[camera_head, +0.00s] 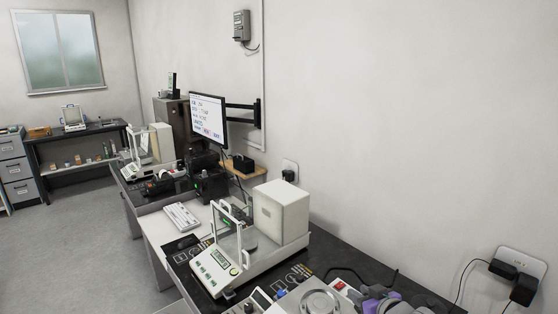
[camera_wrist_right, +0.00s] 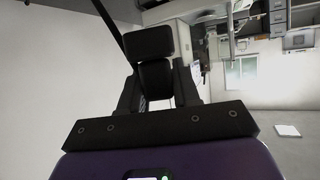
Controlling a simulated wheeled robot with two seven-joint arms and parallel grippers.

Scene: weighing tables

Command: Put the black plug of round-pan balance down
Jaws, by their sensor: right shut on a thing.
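The round-pan balance (camera_head: 320,303) stands on the dark table top at the bottom of the head view, cut off by the lower edge. My right gripper (camera_wrist_right: 156,82) is shut on the black plug (camera_wrist_right: 154,74), which sits between its two dark fingers in the right wrist view. In the head view only purple and grey parts of my right arm and hand show at the bottom, beside the balance. The plug cannot be made out clearly there. My left gripper is not in view.
A wall socket plate (camera_head: 522,259) at right holds two black plugs with cords. A boxy balance with a glass shield (camera_head: 277,215) stands behind the round-pan balance. A black cord (camera_head: 362,274) lies on the dark table near the wall. A keyboard (camera_head: 181,216) lies farther left.

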